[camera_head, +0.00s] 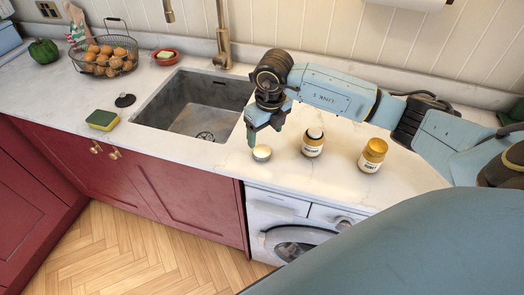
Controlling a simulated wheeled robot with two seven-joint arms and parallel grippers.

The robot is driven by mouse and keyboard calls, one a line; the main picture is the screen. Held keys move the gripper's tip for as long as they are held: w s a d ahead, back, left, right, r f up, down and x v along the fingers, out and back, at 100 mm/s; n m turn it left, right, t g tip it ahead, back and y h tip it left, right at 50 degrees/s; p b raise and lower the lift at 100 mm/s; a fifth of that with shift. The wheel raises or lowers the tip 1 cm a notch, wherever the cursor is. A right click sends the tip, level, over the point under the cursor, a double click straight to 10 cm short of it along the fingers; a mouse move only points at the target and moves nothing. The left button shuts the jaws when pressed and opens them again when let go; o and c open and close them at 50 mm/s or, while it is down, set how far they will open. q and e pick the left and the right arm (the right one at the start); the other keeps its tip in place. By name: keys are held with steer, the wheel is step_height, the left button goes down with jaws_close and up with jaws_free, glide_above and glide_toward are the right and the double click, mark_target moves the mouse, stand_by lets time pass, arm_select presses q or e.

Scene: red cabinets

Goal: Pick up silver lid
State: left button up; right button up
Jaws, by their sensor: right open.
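The silver lid (262,153) is a small round piece with a pale top, lying on the white marble counter (220,170) near its front edge, right of the sink. My right gripper (264,134) points down just above and behind the lid, with its jaws open and nothing seen between them. One fingertip comes down close to the lid; I cannot tell whether it touches. My left gripper is not in view.
A labelled jar (312,144) with a pale top and a gold-lidded jar (373,154) stand right of the lid. The sink (196,103) is to the left, with a sponge (102,120) beyond it. A washing machine (290,222) sits below the counter.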

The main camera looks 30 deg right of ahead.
mark_target(262, 151)
steer(key=f, duration=0.2)
steer(key=w+f, duration=0.1)
steer(key=f, duration=0.5)
steer(key=shift+w+p, duration=0.15)
steer(key=shift+p, duration=0.2)
steer(key=shift+r, duration=0.1)
steer(key=c, duration=1)
steer(key=shift+c, duration=0.2)
